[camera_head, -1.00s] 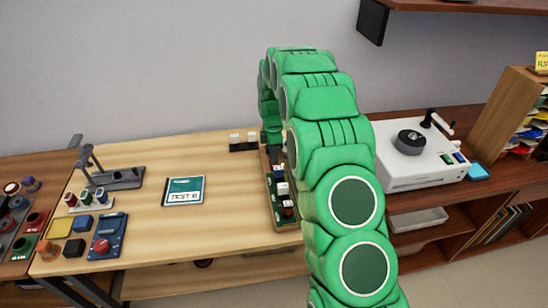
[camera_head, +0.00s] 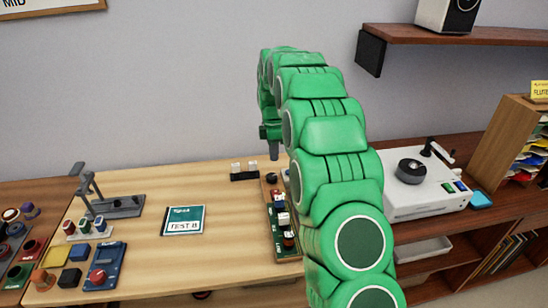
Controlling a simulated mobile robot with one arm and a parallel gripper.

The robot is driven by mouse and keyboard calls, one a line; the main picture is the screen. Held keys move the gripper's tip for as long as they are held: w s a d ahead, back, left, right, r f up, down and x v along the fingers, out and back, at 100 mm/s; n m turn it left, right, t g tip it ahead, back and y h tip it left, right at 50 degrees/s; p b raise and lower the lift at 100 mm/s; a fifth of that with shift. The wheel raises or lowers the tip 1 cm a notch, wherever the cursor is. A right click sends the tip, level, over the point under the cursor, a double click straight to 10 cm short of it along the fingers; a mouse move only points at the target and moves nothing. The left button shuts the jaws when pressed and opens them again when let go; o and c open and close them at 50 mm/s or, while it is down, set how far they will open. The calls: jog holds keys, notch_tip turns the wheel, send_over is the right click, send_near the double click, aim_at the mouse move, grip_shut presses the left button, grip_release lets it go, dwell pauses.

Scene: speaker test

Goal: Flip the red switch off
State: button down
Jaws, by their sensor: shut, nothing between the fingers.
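A narrow wood-framed board (camera_head: 284,255) with a green panel lies at the right end of the light wood table, partly hidden by my arm. A small red part (camera_head: 276,194) shows on it, above white and dark parts; it may be the red switch, but its position is too small to read. My gripper (camera_head: 274,156) points down, shut and empty, above the far end of the board and apart from it.
A black block with two white tops (camera_head: 244,172) stands left of the board. A TEST B booklet (camera_head: 184,220), a grey stand (camera_head: 115,206) and a blue box with a red knob (camera_head: 105,266) lie further left. A white turntable (camera_head: 425,190) stands right of my arm.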

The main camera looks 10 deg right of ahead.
aim_at(276, 192)
jog(key=shift+s+r+g, duration=0.1)
jog(key=shift+s+g, duration=0.2)
jog(key=shift+s, duration=0.3)
jog(key=f, duration=0.4)
jog(key=s+f, duration=0.1)
jog(key=f, duration=0.4)
jog(key=s+f, duration=0.1)
jog(key=f, duration=0.4)
dwell(0.4)
jog(key=shift+s+f+t, duration=0.25)
jog(key=shift+f+t, duration=0.2)
jog(key=shift+t, duration=0.05)
